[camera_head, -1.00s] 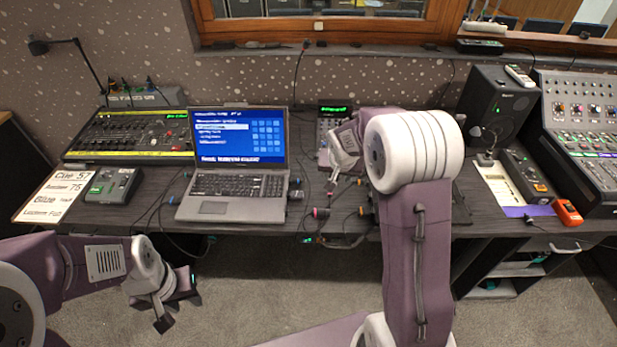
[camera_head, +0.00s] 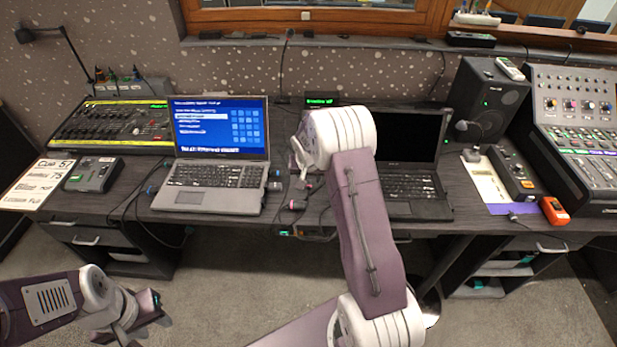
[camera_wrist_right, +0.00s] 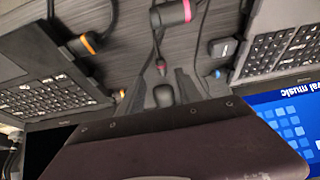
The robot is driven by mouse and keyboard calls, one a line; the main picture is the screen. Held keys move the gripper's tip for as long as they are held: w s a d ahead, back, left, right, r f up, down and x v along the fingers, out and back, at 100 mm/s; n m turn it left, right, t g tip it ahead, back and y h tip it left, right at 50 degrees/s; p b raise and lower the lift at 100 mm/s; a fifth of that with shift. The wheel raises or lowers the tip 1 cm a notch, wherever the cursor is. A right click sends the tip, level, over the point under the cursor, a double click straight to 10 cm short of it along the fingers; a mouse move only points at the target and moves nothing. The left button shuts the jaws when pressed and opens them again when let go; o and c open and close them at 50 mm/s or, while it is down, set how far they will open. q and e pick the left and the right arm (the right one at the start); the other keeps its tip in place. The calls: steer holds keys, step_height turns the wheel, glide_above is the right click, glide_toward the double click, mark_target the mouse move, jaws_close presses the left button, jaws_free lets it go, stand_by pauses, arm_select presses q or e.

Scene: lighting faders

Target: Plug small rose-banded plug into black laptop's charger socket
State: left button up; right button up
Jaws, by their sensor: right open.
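The small rose-banded plug (camera_wrist_right: 161,66) lies on the desk between the two laptops, with its cable running away from it. It also shows small in the head view (camera_head: 309,185), beside my right wrist. The black laptop (camera_head: 406,188) stands open right of my right arm; its keyboard shows in the wrist view (camera_wrist_right: 40,96). I cannot make out its charger socket. My right gripper (camera_wrist_right: 165,84) is open and empty above the desk, close to the small plug. My left gripper (camera_head: 140,318) hangs low in front of the desk, its jaw opening unclear.
A bigger pink-banded plug (camera_wrist_right: 172,13), an orange-banded plug (camera_wrist_right: 90,42) and a blue-banded plug (camera_wrist_right: 218,73) lie nearby with loose cables. A grey laptop (camera_head: 215,178) with a blue screen stands left. A speaker (camera_head: 488,100) and mixer are at right.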

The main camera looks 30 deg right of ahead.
mark_target(309, 185)
steer(key=b+x, duration=0.2)
steer(key=x, duration=0.4)
steer(key=shift+a+f+b, duration=0.1)
steer(key=shift+a+b, duration=0.05)
steer(key=shift+b, duration=0.15)
steer(key=shift+w+f, duration=0.25)
steer(key=shift+f, duration=0.15)
arm_select(q)
step_height(309, 185, down, 4)
steer(key=shift+w+a+r, duration=0.1)
steer(key=shift+w+a, duration=0.05)
